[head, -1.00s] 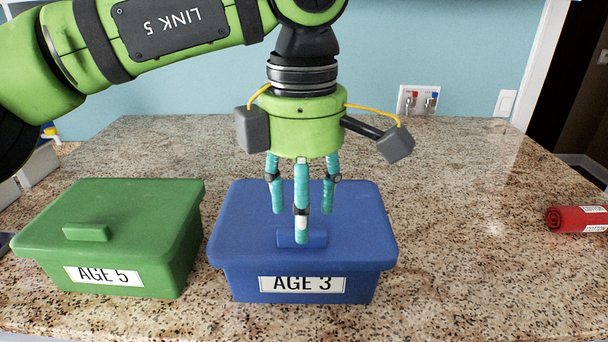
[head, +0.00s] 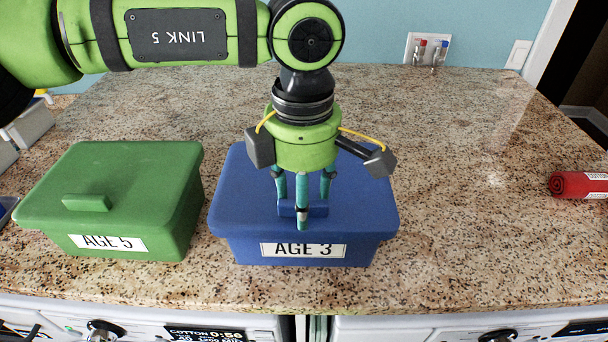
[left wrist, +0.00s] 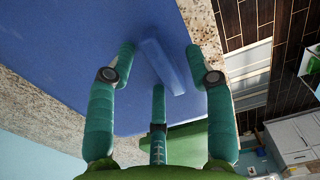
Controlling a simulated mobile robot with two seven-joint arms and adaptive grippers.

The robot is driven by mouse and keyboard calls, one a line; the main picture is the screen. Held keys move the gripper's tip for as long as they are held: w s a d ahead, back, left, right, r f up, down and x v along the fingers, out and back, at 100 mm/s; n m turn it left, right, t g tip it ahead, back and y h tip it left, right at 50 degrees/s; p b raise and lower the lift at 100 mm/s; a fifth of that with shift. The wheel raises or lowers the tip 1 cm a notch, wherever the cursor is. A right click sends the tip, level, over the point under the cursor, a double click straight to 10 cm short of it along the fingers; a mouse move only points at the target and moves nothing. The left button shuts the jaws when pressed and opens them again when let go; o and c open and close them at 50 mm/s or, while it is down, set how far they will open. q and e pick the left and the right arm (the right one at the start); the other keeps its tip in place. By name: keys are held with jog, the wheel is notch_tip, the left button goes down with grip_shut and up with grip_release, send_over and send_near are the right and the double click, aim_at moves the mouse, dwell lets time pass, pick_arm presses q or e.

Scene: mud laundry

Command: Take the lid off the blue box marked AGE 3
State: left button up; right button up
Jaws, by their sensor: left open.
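The blue box marked AGE 3 (head: 303,250) stands on the granite counter with its blue lid (head: 236,190) on. I cannot tell whether any finger touches the lid. My right gripper is in neither view.
A green lidded box marked AGE 5 (head: 110,205) stands close on the left. A red rolled item (head: 578,185) lies at the right edge. Washing machine fronts (head: 200,325) show below the counter. The counter right of the blue box is clear.

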pick_arm(q)
grip_shut()
jog(key=shift+r, duration=0.1)
